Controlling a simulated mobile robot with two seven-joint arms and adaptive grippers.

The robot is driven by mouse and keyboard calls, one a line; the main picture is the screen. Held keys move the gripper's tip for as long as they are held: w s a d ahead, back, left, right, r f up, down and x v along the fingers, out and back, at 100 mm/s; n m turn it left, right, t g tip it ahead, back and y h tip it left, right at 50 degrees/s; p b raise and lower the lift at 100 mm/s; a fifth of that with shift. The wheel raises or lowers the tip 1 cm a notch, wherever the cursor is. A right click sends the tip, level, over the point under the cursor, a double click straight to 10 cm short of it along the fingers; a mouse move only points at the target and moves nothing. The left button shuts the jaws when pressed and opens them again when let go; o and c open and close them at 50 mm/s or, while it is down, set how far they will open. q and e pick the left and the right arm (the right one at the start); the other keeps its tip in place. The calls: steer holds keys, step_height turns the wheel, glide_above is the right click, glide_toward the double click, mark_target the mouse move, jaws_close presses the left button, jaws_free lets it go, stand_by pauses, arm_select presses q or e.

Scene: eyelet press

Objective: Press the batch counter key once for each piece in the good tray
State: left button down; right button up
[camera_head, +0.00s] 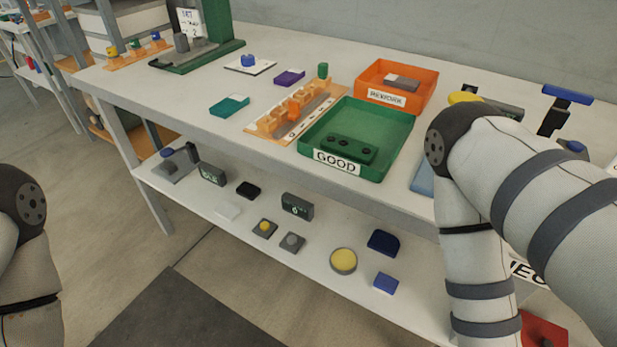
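The green good tray (391,153), labelled GOOD, stands on the upper table. In it lies a dark green piece (348,148) with a row of dark round spots; I cannot tell if it is one piece or more. On the lower shelf are a dark box with a small display (297,206), a grey block with a yellow key (265,228) and a grey block with a grey key (292,243). Another display box (211,173) stands further left. I cannot tell which key is the batch counter's. Only links of my arms show; neither gripper is in view.
The orange rework tray (422,75) with a grey piece stands behind the good tray. An orange rack (296,114), a teal block (229,106) and a green press (219,25) are left. A large yellow button (343,260) is on the shelf. My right arm covers the table's right side.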

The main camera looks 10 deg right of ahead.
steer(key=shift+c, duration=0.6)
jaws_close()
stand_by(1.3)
